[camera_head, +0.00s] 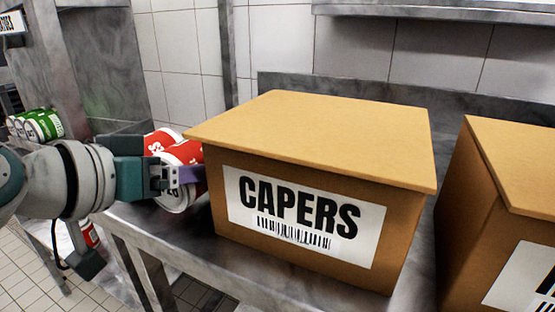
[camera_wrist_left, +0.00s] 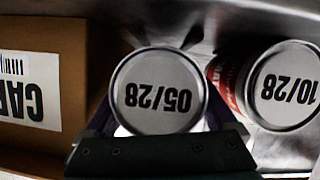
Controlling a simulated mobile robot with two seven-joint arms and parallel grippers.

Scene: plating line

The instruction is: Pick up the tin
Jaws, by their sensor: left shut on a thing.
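A red tin (camera_head: 183,153) with a pale end lies on its side on the steel counter, left of the CAPERS box. In the left wrist view this tin (camera_wrist_left: 158,88) shows its round end marked 05/28. My left gripper (camera_head: 188,176) is shut on it, with one finger on each side in the left wrist view (camera_wrist_left: 160,122). A second red tin (camera_head: 160,138) lies just behind it; in the left wrist view its end reads 10/28 (camera_wrist_left: 285,88). The CAPERS box hides part of the held tin. My right gripper is not in view.
The large CAPERS box (camera_head: 310,135) stands close to the right of the held tin. Another cardboard box (camera_head: 470,205) stands farther right. Green tins (camera_head: 42,124) sit at the far left. A steel upright (camera_head: 105,65) rises behind my left arm.

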